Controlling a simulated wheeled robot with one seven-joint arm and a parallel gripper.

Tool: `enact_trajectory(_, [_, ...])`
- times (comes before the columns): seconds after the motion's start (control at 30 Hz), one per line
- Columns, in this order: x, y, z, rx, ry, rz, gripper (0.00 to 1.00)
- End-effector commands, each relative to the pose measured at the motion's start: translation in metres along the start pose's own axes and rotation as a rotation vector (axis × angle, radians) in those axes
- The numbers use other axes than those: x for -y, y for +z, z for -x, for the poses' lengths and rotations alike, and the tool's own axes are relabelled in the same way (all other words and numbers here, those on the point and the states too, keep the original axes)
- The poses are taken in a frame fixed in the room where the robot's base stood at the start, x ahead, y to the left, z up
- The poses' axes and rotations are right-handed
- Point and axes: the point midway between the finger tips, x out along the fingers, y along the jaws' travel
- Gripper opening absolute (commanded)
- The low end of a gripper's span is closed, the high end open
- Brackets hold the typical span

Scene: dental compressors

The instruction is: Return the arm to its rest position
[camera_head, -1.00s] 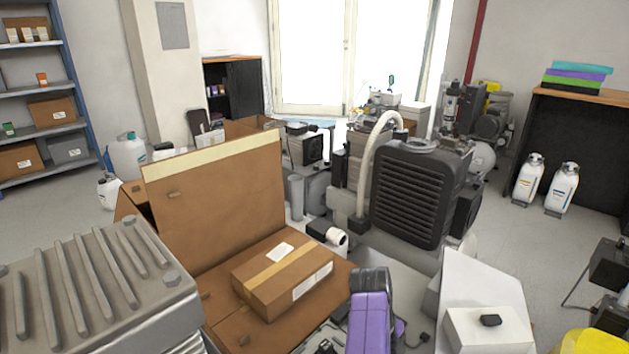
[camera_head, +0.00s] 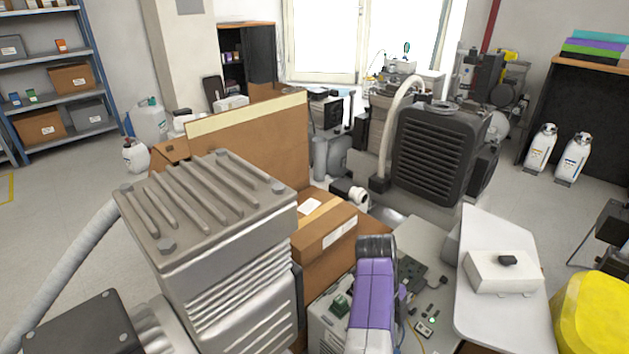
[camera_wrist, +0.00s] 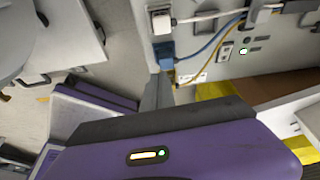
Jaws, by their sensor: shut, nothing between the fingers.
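My purple arm (camera_head: 372,295) rises from the bottom edge of the head view, with a dark rounded joint at its top. It stands in front of a grey surface with small electronic parts. In the wrist view my purple hand, with a small lit indicator, fills the lower middle. My gripper (camera_wrist: 156,92) shows as narrow grey fingers beyond its dark edge, shut and empty. The fingertips appear close to blue and yellow cables (camera_wrist: 205,52) on a pale panel; I cannot tell whether they touch. The gripper is not clearly seen in the head view.
A large grey ribbed compressor (camera_head: 215,235) stands close at left. An open cardboard box (camera_head: 255,140) and a taped carton (camera_head: 325,235) are behind my arm. A black-grilled unit (camera_head: 435,155) stands beyond. A white case (camera_head: 503,272) and yellow bin (camera_head: 595,315) are at right. Open floor lies far left.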

Motion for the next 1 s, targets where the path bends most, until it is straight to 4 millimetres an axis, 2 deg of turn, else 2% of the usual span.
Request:
enact_trajectory(0.27, [0.026,0.018,0.007,0.080,-0.108,0.167,0.00])
enact_trajectory(0.43, [0.062,0.030,0.028,0.152,-0.263,0.291,0.00])
enact_trajectory(0.57, [0.094,0.028,0.038,0.168,-0.422,0.399,0.00])
enact_trajectory(0.67, [0.124,0.016,0.043,0.146,-0.578,0.497,0.00])
enact_trajectory(0.8, [0.161,-0.014,0.050,0.053,-0.819,0.654,0.00])
enact_trajectory(0.9, [0.177,-0.039,0.058,-0.048,-0.989,0.771,0.00])
enact_trajectory(1.0, [0.182,-0.064,0.066,-0.169,-1.146,0.892,0.00])
